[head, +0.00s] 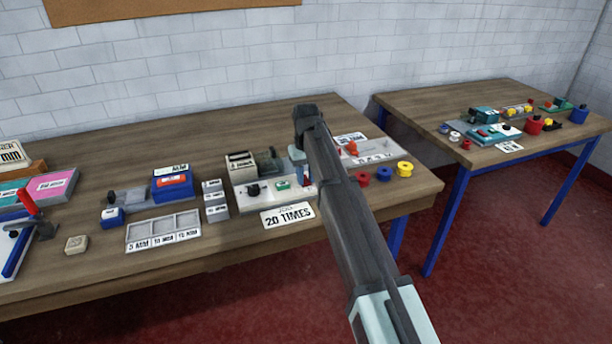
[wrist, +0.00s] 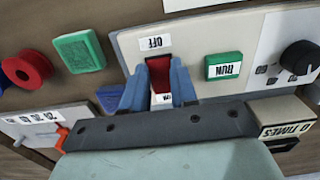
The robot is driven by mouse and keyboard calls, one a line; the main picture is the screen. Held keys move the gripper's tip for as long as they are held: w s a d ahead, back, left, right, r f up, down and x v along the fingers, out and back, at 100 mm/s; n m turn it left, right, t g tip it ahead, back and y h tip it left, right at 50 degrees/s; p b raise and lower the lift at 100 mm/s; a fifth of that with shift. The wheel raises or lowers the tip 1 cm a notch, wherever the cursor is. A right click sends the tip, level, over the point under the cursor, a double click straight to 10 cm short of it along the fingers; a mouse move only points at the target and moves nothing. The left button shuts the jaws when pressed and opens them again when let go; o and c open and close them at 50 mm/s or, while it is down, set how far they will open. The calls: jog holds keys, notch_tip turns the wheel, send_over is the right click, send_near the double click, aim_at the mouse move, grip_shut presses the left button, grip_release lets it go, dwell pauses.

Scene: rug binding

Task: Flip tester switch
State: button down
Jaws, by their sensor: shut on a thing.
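The tester (head: 240,201) is a pale panel in the middle of the near table. It carries a black knob (head: 253,189) and a green RUN button (head: 283,185). In the wrist view its panel (wrist: 205,45) appears upside down, with a red switch (wrist: 159,72) beside an OFF label (wrist: 155,42). My gripper (wrist: 159,88) has blue fingers on both sides of the red switch and is shut on it. A second label by the fingers is mostly hidden. In the head view my arm hides the switch, and the gripper (head: 298,160) shows over the panel's right side.
A "20 TIMES" sign (head: 287,215) lies in front of the tester. Red, blue and yellow spools (head: 384,174) stand to the right. A three-part tray (head: 163,226) and a blue box (head: 173,184) are to the left. A second table (head: 430,100) stands at the right.

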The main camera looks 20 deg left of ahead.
jog(key=shift+w+a, duration=0.2)
jog(key=shift+g+h, duration=0.5)
jog(key=c, duration=0.9)
grip_release()
jog(key=shift+r, duration=0.1)
jog(key=r, duration=0.8)
jog(key=w+a+r, duration=0.1)
jog(key=r, duration=0.3)
jog(key=shift+f, duration=0.1)
